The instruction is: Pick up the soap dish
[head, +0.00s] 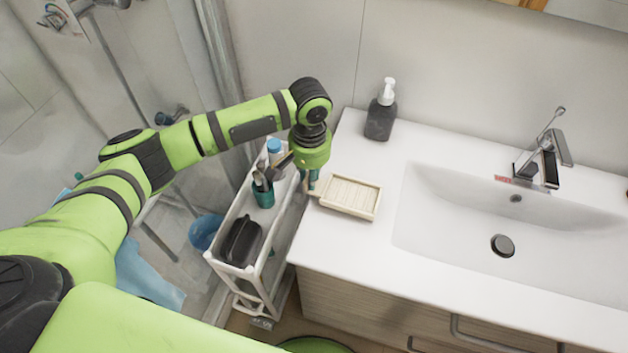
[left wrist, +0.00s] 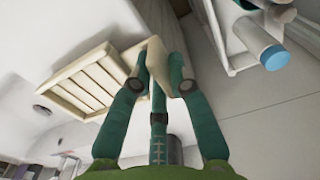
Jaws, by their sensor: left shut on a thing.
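The soap dish (head: 351,196) is a cream, rectangular, slatted tray at the left end of the white counter in the head view. My left gripper (head: 311,190) reaches down at the dish's left end, by the counter edge. In the left wrist view the slatted dish (left wrist: 85,82) is at upper left. The green fingers of my left gripper (left wrist: 158,72) are shut on a cream end piece of it. Whether the dish rests on the counter or is slightly raised, I cannot tell. My right gripper is not in view.
A white cart (head: 230,225) stands left of the counter, with a green cup (head: 263,193) and a black case (head: 241,241). A dark soap dispenser (head: 381,112) stands behind the dish. The sink (head: 460,215) and faucet (head: 543,155) are to the right.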

